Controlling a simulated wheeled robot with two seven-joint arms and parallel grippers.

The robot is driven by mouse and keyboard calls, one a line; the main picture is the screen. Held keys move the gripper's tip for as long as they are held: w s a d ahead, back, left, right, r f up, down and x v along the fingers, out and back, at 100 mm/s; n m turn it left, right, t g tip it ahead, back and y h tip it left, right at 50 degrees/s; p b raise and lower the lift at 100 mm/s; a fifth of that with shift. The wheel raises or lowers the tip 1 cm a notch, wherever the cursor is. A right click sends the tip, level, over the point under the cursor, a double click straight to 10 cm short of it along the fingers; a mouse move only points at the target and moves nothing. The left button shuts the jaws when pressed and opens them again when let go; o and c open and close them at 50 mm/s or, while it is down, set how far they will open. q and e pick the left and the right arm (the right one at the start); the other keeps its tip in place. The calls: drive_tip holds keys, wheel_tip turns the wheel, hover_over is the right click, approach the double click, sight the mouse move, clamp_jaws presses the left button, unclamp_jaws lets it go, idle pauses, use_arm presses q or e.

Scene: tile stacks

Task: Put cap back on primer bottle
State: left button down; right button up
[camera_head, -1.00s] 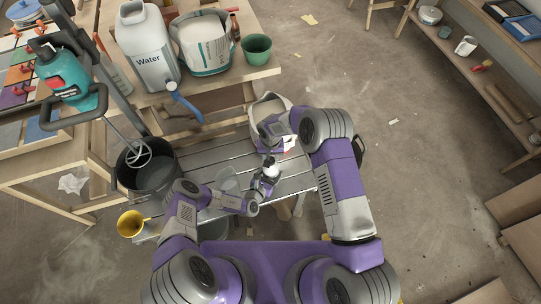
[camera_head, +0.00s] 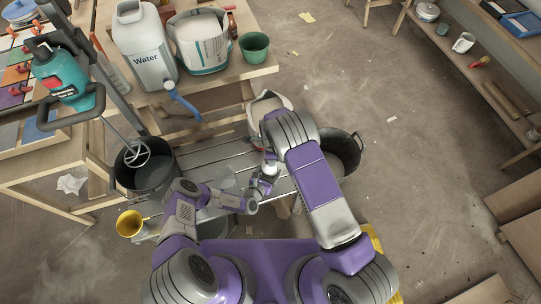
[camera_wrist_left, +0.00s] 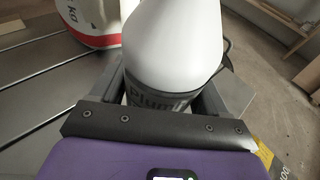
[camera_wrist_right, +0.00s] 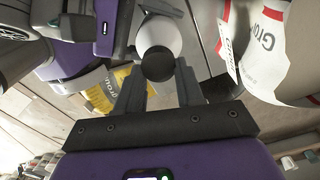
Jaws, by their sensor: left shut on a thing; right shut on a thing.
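The primer bottle, white with a dark label (camera_wrist_left: 165,88), stands between the fingers of my left gripper (camera_wrist_left: 163,95), which is shut on it. In the head view the bottle (camera_head: 270,171) is small and partly covered by my right arm. A black round cap (camera_wrist_right: 158,66) is between the fingers of my right gripper (camera_wrist_right: 158,85), which is shut on it. In the right wrist view the cap overlaps the bottle's white top (camera_wrist_right: 160,38). I cannot tell whether it touches the neck. The bottle's neck is out of frame in the left wrist view.
A white bag (camera_head: 262,107) stands close behind the grippers on the slatted metal surface (camera_head: 205,160). Black buckets stand to the left (camera_head: 165,180) and right (camera_head: 350,168). Open floor lies to the right.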

drive_tip(key=m, duration=0.5)
drive_tip(key=shift+s+m, duration=0.2)
drive_tip(key=shift+m, duration=0.2)
drive_tip(key=m, duration=0.5)
drive_tip(key=shift+s+a, duration=0.1)
drive_tip(key=shift+a, duration=0.05)
drive_tip(key=m, duration=0.4)
drive_tip(key=shift+a+m, duration=0.15)
drive_tip(key=shift+m, duration=0.25)
drive_tip(key=m, duration=0.3)
drive_tip(key=shift+s+f+m, duration=0.15)
drive_tip(key=shift+s+m, duration=0.05)
drive_tip(key=shift+m, duration=0.1)
drive_tip(key=shift+w+a+m, duration=0.1)
drive_tip(key=shift+a+m, duration=0.05)
drive_tip(key=shift+m, duration=0.65)
drive_tip(key=o, duration=1.1)
drive_tip(key=shift+c, duration=0.2)
drive_tip(key=shift+r, duration=0.2)
